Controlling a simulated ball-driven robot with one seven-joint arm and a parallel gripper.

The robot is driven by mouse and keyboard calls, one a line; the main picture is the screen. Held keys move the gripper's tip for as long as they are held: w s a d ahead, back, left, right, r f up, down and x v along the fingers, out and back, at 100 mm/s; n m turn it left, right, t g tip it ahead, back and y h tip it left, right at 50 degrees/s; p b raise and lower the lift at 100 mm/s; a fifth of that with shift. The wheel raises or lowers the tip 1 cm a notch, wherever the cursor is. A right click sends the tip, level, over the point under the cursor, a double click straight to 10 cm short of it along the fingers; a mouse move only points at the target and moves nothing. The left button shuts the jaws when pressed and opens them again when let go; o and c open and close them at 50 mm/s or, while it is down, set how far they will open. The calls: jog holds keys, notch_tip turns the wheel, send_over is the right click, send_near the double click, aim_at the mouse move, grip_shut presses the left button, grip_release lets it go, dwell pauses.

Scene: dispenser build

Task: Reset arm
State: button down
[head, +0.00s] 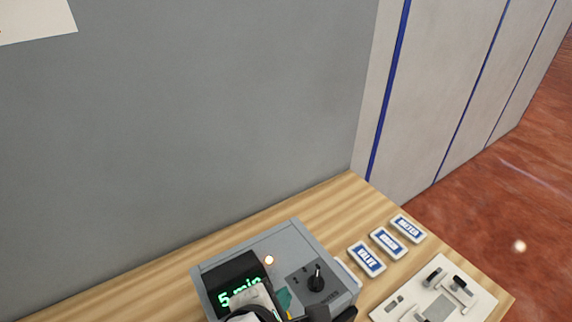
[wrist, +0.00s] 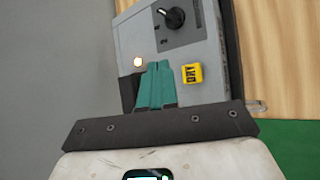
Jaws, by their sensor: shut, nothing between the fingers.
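My gripper (wrist: 154,86) shows in the wrist view with its two teal fingers closed together and nothing between them. In the head view part of my gripper (head: 284,298) shows low in the picture, in front of the grey machine (head: 283,243). The machine stands on the wooden bench. It has a black display with green text reading "5 min", a lit round lamp and a black knob (head: 316,278). In the wrist view the fingers lie over the grey machine (wrist: 213,60), beside a yellow "DRY" block (wrist: 192,74). I cannot tell whether the fingers touch the machine.
Three blue-labelled tiles lie right of the machine on the bench (head: 345,192): VALVE (head: 367,259), a middle one (head: 388,243) and a far one (head: 408,228). A white panel (head: 470,306) with black-handled fittings lies at the front right. A grey wall rises behind.

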jog(key=s+d+f+m+g+b, duration=0.2)
jog(key=d+f+m, duration=0.45)
jog(key=d, duration=0.45)
jog(key=s+d+f+m+g+b, duration=0.1)
jog(key=d+f+m+g, duration=0.1)
jog(key=d+f+m, duration=0.65)
jog(key=s+d+f+m+g+y+b, duration=0.1)
jog(key=s+d+f+m, duration=0.3)
jog(key=s, duration=0.4)
jog(key=s+d+f+m+g+y+b, duration=0.1)
jog(key=s+d+f+m, duration=0.3)
jog(key=s, duration=0.4)
jog(key=shift+d+f+m+g+y, duration=0.4)
jog(key=shift+d+g+y, duration=0.1)
jog(key=shift+d+g, duration=0.3)
